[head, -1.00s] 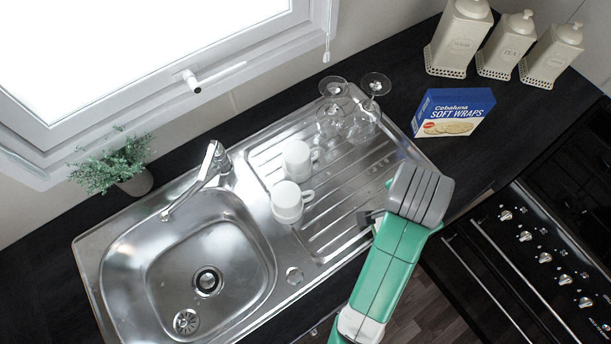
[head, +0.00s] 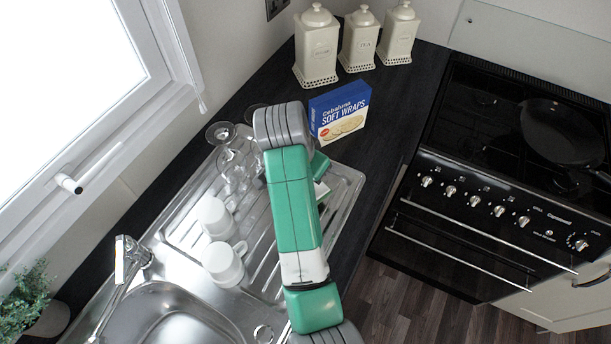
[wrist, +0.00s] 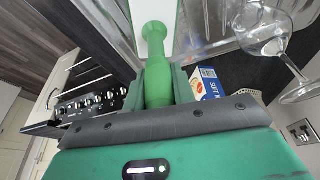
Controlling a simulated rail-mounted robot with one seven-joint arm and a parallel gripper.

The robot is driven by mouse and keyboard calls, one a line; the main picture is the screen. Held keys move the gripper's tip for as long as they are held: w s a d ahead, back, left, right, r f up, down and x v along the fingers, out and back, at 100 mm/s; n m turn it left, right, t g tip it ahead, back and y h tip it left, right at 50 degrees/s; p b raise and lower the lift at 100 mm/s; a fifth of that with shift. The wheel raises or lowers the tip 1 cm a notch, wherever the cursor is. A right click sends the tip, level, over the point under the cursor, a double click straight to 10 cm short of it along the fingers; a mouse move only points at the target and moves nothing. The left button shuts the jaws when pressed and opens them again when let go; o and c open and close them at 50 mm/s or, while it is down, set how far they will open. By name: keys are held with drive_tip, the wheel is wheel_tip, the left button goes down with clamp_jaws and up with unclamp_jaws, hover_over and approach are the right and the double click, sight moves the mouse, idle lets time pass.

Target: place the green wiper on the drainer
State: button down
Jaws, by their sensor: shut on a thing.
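The green wiper (wrist: 158,82) shows in the wrist view, its rounded green handle between my fingers and a pale, green-edged part beyond it. My gripper (wrist: 158,90) is shut on that handle. The metal drainer (wrist: 196,22) lies beyond the wiper in the wrist view. In the head view the ridged drainer (head: 190,233) sits right of the sink, with my arm above its right part. My arm hides most of my gripper there. A small green and white piece shows right of the arm, probably the wiper. I cannot tell whether the wiper touches the drainer.
Two white mugs (head: 225,262) stand on the drainer's left part. Wine glasses (head: 228,155) stand at its far end, close left of my arm; one shows near the wiper at upper right in the wrist view (wrist: 262,30). A blue wraps box (head: 340,112) stands beyond the drainer.

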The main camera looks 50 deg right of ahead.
drive_tip(key=shift+w+d, duration=0.15)
drive_tip(key=shift+w, duration=0.3)
drive_tip(key=shift+f+p, duration=0.5)
drive_tip(key=shift+f, duration=1.35)
drive_tip(key=c, duration=1.2)
unclamp_jaws()
drive_tip(key=shift+o, duration=0.2)
drive_tip(key=v, duration=1.2)
drive_tip(key=shift+s, duration=0.1)
